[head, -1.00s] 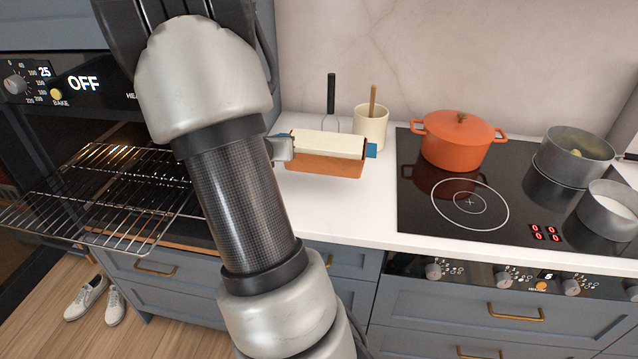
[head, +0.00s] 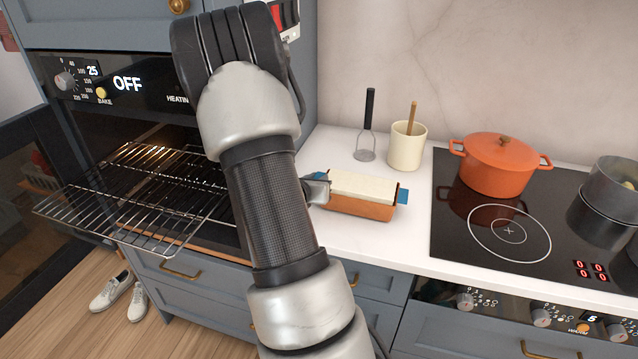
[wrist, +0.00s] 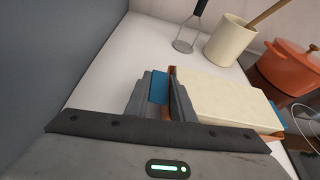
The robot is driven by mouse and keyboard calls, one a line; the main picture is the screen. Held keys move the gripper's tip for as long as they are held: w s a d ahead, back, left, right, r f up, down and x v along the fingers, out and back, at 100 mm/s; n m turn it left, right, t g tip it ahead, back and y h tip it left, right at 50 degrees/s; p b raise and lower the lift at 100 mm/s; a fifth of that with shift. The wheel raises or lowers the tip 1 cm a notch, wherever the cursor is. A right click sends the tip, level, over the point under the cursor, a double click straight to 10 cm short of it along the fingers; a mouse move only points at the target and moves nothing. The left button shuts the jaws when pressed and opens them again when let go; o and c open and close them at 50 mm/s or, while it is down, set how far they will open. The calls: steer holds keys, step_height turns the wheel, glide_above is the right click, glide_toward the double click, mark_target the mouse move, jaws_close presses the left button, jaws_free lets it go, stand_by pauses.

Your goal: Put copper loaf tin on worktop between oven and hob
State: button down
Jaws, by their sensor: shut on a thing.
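The copper loaf tin (head: 360,208) has a pale cream top and blue end pieces. It is at the white worktop (head: 345,246) between the oven (head: 110,95) and the black hob (head: 455,225). My gripper (head: 318,189) is shut on the tin's left end. In the wrist view the jaws (wrist: 163,97) close on the blue end piece (wrist: 159,87), with the cream top (wrist: 220,98) stretching right. I cannot tell for certain whether the tin's underside touches the worktop. My arm hides part of the oven and the left end of the worktop.
A masher (head: 366,135) and a cream utensil pot (head: 406,148) stand behind the tin. An orange lidded pot (head: 498,165) and a grey pan (head: 612,190) are on the hob. An oven rack (head: 150,205) sticks out at left. Worktop in front of the tin is bare.

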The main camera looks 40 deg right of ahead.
steer(key=shift+f, duration=0.35)
steer(key=c, duration=1.5)
jaws_free()
